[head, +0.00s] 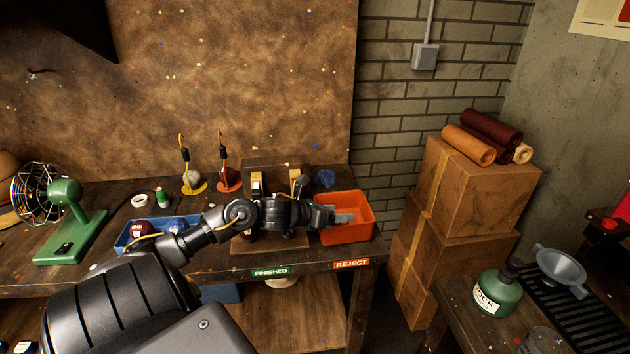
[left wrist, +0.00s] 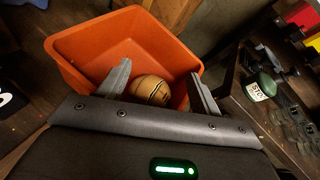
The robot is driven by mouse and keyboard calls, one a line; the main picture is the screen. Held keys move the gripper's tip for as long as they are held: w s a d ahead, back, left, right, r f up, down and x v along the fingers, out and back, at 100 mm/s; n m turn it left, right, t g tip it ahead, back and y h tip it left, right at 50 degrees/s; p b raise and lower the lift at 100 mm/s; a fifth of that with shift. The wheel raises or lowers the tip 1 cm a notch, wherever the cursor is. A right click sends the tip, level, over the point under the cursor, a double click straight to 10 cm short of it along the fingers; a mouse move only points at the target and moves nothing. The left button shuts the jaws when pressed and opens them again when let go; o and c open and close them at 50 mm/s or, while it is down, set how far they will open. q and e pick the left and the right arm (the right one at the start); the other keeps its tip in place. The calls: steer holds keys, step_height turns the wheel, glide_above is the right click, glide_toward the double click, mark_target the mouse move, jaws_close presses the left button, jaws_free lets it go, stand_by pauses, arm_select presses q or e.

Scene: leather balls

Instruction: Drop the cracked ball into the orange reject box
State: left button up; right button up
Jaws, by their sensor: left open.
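The orange reject box (head: 350,233) stands at the right end of the workbench, above the REJECT label. In the left wrist view the box (left wrist: 85,45) fills the upper middle. My left gripper (head: 343,215) is over the box, and its two grey fingers (left wrist: 158,72) are spread apart. A tan-orange ball with dark lines (left wrist: 152,88) shows within the box walls, between the fingers in the picture. The gripper body covers the ball's lower edge. I cannot tell whether the lines include a crack. In the head view the ball is hidden.
A blue tray (head: 128,240) with dark red and blue balls sits left on the bench. A green fan (head: 70,210) stands farther left. Cardboard boxes (head: 465,185) are stacked to the right. A green bottle (head: 498,292) and a metal funnel (head: 560,268) are on the side table.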

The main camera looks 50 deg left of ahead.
arm_select(q)
steer(key=shift+s+a+r+b, duration=0.1)
steer(key=shift+s+a+b, duration=0.15)
steer(key=shift+s, duration=0.35)
steer(key=shift+s+a+r+b, duration=0.15)
steer(key=shift+s+b, duration=0.2)
steer(key=shift+s, duration=0.2)
steer(key=v, duration=0.9)
steer(key=shift+r, duration=0.5)
arm_select(e)
steer(key=shift+f, duration=0.3)
arm_select(q)
steer(key=shift+s, duration=0.15)
